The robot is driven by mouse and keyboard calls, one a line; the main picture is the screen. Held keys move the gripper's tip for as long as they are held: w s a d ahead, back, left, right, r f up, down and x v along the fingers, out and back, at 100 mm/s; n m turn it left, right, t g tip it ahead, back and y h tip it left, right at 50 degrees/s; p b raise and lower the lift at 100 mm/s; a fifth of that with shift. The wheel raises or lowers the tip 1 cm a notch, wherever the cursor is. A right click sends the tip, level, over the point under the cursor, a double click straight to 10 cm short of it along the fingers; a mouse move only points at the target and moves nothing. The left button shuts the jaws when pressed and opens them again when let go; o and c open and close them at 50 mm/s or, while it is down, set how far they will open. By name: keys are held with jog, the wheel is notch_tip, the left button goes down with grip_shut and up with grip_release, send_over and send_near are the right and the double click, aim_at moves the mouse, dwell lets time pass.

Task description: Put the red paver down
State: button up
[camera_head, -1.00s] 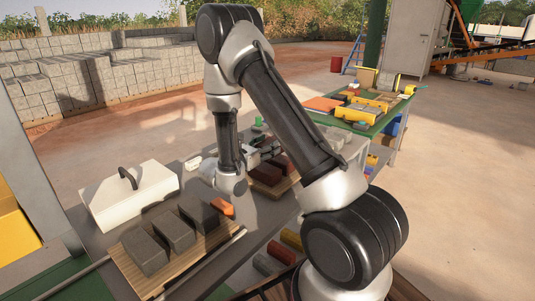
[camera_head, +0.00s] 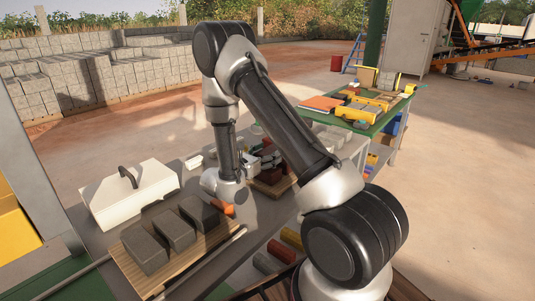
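Dark red pavers (camera_head: 269,177) sit on a wooden board in the middle of the table, partly hidden by my arm and gripper. My gripper (camera_head: 268,158) is small in view, right at these pavers and just above the board. Dark red shows close around its fingers. I cannot tell whether the fingers are closed on a paver or only beside one, nor whether a paver there touches the board.
Grey pavers (camera_head: 174,231) stand on a nearer wooden board (camera_head: 195,262). A white box with a dark handle (camera_head: 129,194) is at left. An orange piece (camera_head: 223,208) lies beside my arm. A green table (camera_head: 377,128) with tools stands behind at right.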

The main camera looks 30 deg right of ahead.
dwell(0.3)
jog(key=shift+r, duration=0.3)
jog(key=v, duration=1.2)
jog(key=s+d+r+m+g+y, duration=0.7)
jog(key=s+d+r+m+g, duration=0.25)
jog(key=s+r+m, duration=0.45)
jog(key=s+a+r+m+t+y, duration=0.2)
jog(key=s+r+m+t+y, duration=0.1)
jog(key=s+m+t+y, duration=0.1)
jog(key=s+a+r+m+t+y, duration=0.3)
jog(key=s+y, duration=0.3)
jog(key=s, duration=0.2)
jog(key=shift+s+a+r+m+t, duration=0.25)
jog(key=shift+s+r+m+t, duration=0.15)
jog(key=shift+r+m, duration=0.15)
